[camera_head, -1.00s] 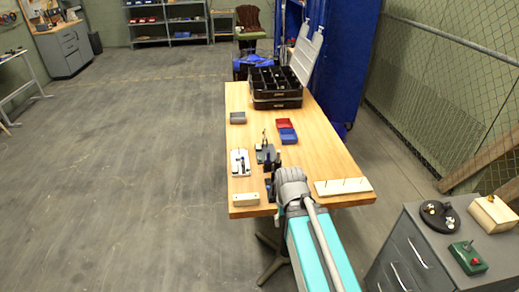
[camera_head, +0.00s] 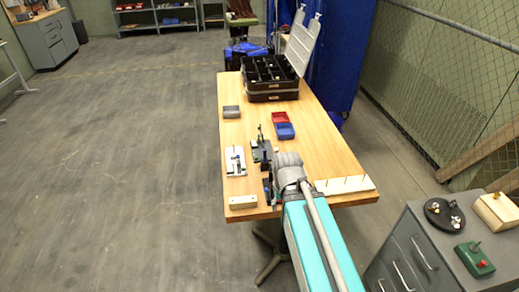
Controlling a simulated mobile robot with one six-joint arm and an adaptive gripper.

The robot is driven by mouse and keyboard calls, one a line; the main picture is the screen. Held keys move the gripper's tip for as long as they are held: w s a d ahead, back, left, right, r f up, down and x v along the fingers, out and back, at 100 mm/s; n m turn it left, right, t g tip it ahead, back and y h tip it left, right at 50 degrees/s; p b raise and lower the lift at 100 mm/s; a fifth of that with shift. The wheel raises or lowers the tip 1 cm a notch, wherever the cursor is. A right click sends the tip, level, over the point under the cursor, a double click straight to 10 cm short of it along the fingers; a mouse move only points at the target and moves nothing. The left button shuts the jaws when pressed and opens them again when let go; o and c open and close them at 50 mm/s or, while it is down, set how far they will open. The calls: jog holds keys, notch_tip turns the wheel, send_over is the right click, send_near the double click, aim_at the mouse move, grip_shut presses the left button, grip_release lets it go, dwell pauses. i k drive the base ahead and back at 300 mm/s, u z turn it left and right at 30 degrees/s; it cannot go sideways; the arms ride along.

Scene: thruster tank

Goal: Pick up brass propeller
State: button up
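I cannot pick out the brass propeller for certain. Small brass-coloured and pale parts (camera_head: 453,204) sit on a round black stand (camera_head: 439,221) on the grey cabinet at the right. Another small dark and gold piece shows on a wooden block (camera_head: 496,211) beside it. My arm reaches over the near end of the wooden table. My gripper (camera_head: 268,187) is partly hidden by my grey wrist, and its dark fingers are too small to read as open or shut. It is well left of the cabinet.
The wooden table (camera_head: 320,137) holds a black compartment case (camera_head: 270,97), red (camera_head: 280,118) and blue (camera_head: 285,131) bins, a grey bin (camera_head: 231,112), a white fixture (camera_head: 235,160) and a pegged white board (camera_head: 344,185). A green block (camera_head: 474,258) sits on the grey cabinet (camera_head: 414,250). Floor at left is clear.

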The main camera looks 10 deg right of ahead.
aim_at(434, 209)
jog(key=z, duration=1.7)
